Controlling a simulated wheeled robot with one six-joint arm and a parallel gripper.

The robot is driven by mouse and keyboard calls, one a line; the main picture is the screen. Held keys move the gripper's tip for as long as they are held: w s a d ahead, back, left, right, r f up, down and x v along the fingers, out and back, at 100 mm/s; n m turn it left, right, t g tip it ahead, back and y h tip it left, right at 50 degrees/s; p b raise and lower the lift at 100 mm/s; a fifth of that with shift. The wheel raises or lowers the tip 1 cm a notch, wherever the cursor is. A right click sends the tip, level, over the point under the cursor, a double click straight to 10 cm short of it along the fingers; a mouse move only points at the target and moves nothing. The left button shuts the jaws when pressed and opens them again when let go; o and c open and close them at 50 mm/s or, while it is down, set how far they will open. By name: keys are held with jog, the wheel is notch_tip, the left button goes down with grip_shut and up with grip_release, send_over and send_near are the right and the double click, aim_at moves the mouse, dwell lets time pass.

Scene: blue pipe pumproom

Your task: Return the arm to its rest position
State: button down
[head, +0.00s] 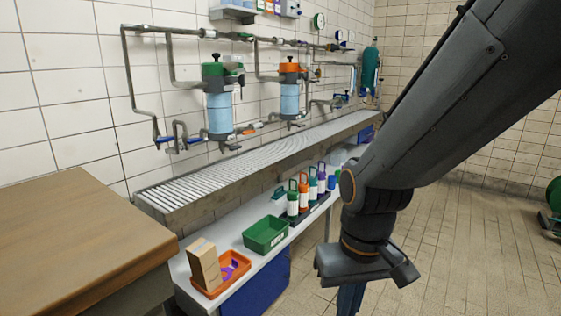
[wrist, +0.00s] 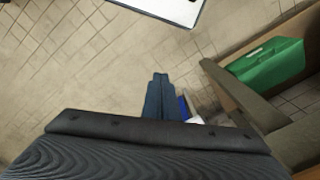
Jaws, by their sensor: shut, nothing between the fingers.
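My arm comes down from the upper right in the head view, and my gripper (head: 350,300) points downward at the bottom edge, over or in front of the tiled floor. Its fingertips are cut off there. In the wrist view my gripper (wrist: 160,76) shows its two dark fingers together, with nothing between them and floor tiles beyond. It touches nothing that I can see.
A white shelf (head: 235,262) left of my arm holds an orange tray (head: 237,285) with a cardboard box (head: 204,264), a green bin (head: 265,234) and several bottles. A wooden worktop (head: 80,235) stands at left.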

jog(key=s+d+r+m+p, duration=0.2)
jog(key=d+r+p, duration=0.5)
jog(key=r+p, duration=0.2)
jog(key=shift+d+r+h+p, duration=0.3)
jog(key=shift+d+p, duration=0.1)
jog(key=shift+p, duration=0.75)
jog(key=shift+s, duration=0.1)
